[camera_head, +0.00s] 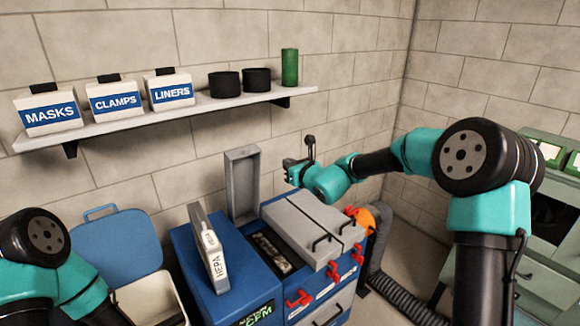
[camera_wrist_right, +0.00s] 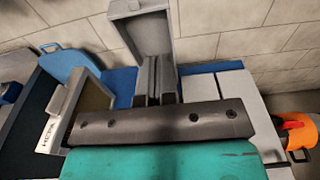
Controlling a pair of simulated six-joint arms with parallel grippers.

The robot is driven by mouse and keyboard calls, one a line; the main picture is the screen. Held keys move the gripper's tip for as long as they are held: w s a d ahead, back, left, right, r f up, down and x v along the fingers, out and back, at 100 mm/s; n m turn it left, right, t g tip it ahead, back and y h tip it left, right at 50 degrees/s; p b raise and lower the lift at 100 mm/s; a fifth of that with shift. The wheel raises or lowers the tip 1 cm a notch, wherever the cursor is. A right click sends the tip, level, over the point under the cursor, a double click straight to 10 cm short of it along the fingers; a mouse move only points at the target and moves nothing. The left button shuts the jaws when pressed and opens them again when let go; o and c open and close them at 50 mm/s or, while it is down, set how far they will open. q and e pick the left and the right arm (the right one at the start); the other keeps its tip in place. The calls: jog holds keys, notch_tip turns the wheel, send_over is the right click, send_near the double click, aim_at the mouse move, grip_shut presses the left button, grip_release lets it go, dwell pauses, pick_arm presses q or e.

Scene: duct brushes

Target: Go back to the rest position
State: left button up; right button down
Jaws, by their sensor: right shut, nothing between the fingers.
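My right gripper (camera_head: 289,164) is in the air above the back of the blue machine (camera_head: 193,262), just right of an upright grey open-fronted housing (camera_head: 242,187). It is shut and empty; its closed fingers (camera_wrist_right: 160,91) show in the right wrist view in front of that housing. My right arm comes in from the right, bent at the elbow. Only part of my left arm shows at the lower left; its gripper is out of the picture.
A HEPA filter (camera_head: 211,255) stands on the machine. Grey lids (camera_head: 311,228) with handles and red latches (camera_head: 299,299) lie to its right. An orange fitting with a black hose (camera_head: 375,262) is beside it. A wall shelf (camera_head: 200,105) holds boxes and cans. A blue-lidded cooler (camera_head: 118,243) is left.

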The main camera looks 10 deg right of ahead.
jog(key=shift+s+d, duration=0.15)
jog(key=shift+s, duration=0.1)
jog(key=s+a+f+n+g, duration=0.1)
jog(key=s+f+n+g, duration=0.5)
jog(key=f, duration=0.6)
jog(key=s+f+n+g, duration=0.3)
jog(key=s+f, duration=0.5)
jog(key=f, duration=0.5)
jog(key=s+d+f+n+g+h, duration=0.1)
jog(key=s+d+f+n+g, duration=0.1)
jog(key=s+f+n, duration=0.8)
jog(key=s+d+f+n+g+h, duration=0.2)
jog(key=s+f+n, duration=0.7)
jog(key=s, duration=0.5)
jog(key=shift+d+f+n+g, duration=0.4)
jog(key=shift+d+n+g, duration=0.3)
jog(key=shift+d+g, duration=0.2)
